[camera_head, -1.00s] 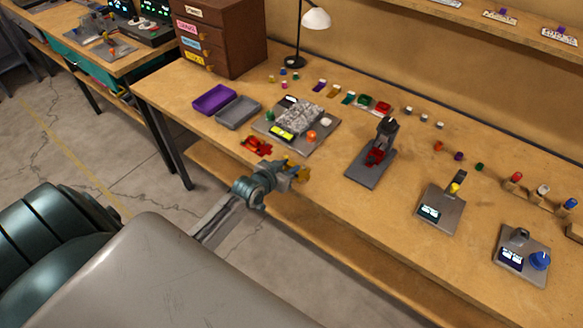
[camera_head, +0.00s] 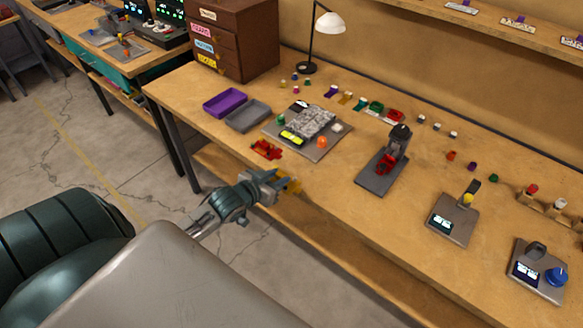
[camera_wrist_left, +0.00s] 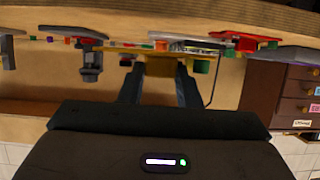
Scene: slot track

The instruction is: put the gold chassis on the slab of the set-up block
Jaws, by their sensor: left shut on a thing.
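The gold chassis (camera_head: 294,186) is between the fingers of my left gripper (camera_head: 281,186), which is shut on it just off the bench's front edge. In the left wrist view the gold chassis (camera_wrist_left: 160,67) shows between the fingertips, partly hidden by them. I cannot tell for sure which fixture is the set-up block. A dark stand (camera_head: 371,181) with a flat base and an upright post carries a red piece (camera_head: 385,164). Two flat grey blocks with small screens, one (camera_head: 450,229) with a yellow-topped part, stand farther right. My right gripper is not in view.
A red chassis (camera_head: 266,150) lies near the bench's front edge. Behind it is a grey plate (camera_head: 309,151) with a textured block. Purple (camera_head: 225,102) and grey (camera_head: 248,115) trays lie at left. A lamp (camera_head: 308,67) and drawers stand behind. Bare wood lies between the fixtures.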

